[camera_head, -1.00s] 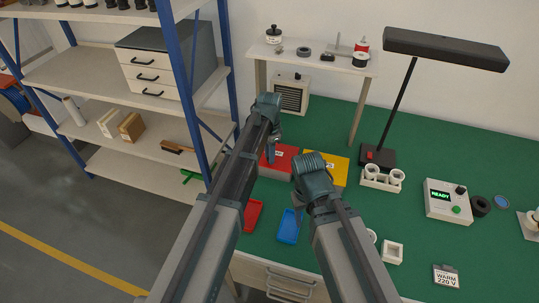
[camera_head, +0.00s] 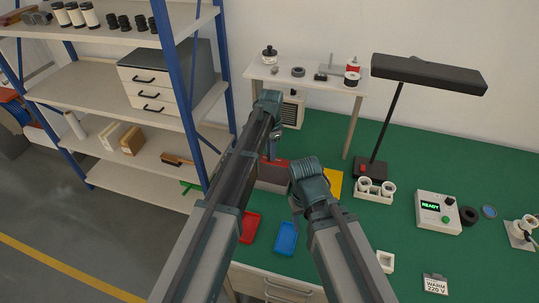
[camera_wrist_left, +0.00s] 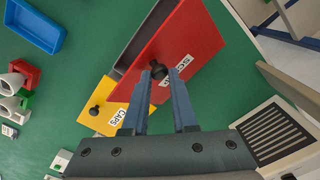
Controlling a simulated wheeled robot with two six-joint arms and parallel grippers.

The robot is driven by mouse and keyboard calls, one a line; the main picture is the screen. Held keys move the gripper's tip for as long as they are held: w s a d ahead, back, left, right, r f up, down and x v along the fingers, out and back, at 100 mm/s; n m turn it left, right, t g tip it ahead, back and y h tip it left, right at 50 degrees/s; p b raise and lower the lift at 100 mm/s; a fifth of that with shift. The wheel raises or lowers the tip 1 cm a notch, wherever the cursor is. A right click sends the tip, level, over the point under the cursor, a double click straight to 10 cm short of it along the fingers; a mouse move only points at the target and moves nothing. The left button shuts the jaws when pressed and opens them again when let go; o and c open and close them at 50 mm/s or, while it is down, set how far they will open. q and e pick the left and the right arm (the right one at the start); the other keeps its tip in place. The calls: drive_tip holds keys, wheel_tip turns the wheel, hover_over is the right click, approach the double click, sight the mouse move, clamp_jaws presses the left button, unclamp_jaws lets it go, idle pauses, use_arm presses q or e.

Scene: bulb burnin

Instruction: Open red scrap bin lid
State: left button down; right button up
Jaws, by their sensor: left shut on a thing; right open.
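The red scrap bin lid (camera_wrist_left: 185,52), with its white label, fills the middle of the left wrist view. It stands tilted away from the dark grey bin body (camera_wrist_left: 143,35), and part of the opening shows. My left gripper (camera_wrist_left: 160,88) is shut on the lid's black knob (camera_wrist_left: 159,70). In the head view the lid (camera_head: 279,162) is a thin red strip above the grey bin front (camera_head: 271,177), partly behind my left arm. My right gripper (camera_head: 299,200) is open above the bench; its fingers are mostly hidden.
The yellow caps bin (camera_wrist_left: 105,108) stands beside the red bin. A red tray (camera_head: 250,228) and a blue tray (camera_head: 287,238) lie in front. A lamp (camera_head: 371,167) and a bulb rack (camera_head: 373,194) stand to the right. A small raised shelf (camera_head: 310,79) stands behind.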

use_arm(q)
drive_tip(key=shift+w+a, duration=0.2)
drive_tip(key=shift+w, duration=0.3)
drive_tip(key=c, duration=0.9)
unclamp_jaws()
drive_tip(key=shift+w+f, duration=0.1)
drive_tip(key=shift+o, duration=1)
drive_tip(key=shift+w+a+f, duration=0.1)
drive_tip(key=shift+d, duration=0.2)
drive_tip(key=shift+s, duration=0.2)
wheel_tip(320, 180, up, 14)
drive_tip(key=p, duration=1.4)
drive_tip(key=shift+f, duration=0.1)
